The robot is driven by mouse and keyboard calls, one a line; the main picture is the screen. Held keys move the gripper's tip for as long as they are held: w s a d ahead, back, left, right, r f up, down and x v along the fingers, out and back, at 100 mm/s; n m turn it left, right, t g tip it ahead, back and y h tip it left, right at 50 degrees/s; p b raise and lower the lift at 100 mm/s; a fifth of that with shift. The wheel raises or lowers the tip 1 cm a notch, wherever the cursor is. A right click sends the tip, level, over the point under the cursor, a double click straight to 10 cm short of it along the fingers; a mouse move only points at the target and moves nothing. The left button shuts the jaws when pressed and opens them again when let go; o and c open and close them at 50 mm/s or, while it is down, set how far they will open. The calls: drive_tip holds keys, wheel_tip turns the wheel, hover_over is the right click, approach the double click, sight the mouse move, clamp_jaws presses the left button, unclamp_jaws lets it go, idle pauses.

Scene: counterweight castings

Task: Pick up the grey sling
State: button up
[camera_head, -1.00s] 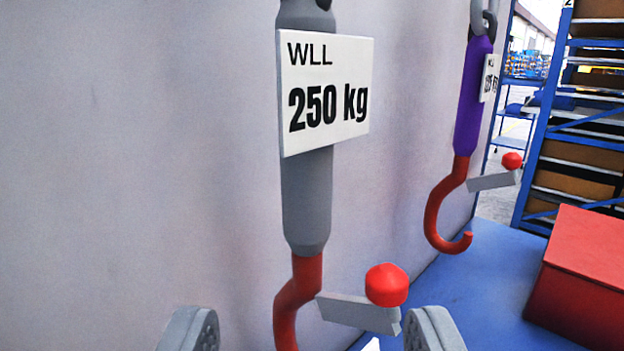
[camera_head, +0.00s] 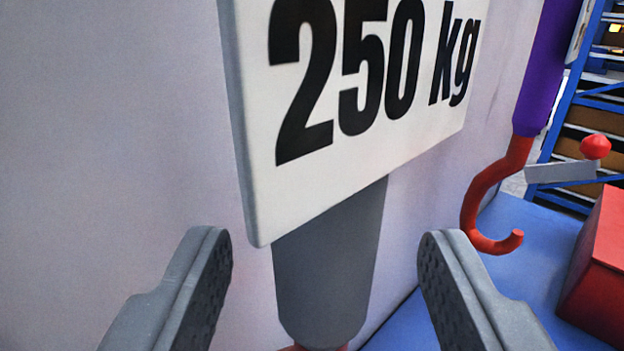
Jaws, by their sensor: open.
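The grey sling (camera_head: 328,270) hangs upright in front of a pale wall, in the middle of the view. A white tag (camera_head: 350,90) reading "250 kg" is fixed on it and covers its upper part. Only the top of its red hook shows at the bottom edge; the rest is out of view. My gripper (camera_head: 325,255) is open, with one finger to the left of the sling's grey body and one to the right. Gaps show on both sides, so neither finger appears to touch it.
A red block (camera_head: 600,270) stands on the blue surface (camera_head: 528,240) at the lower right. Blue shelving (camera_head: 565,115) is behind. The pale wall (camera_head: 110,130) is close on the left.

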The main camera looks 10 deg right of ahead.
drive_tip(key=shift+w+d+f, duration=0.1)
drive_tip(key=shift+w+d, duration=0.05)
drive_tip(key=shift+w, duration=1.25)
clamp_jaws()
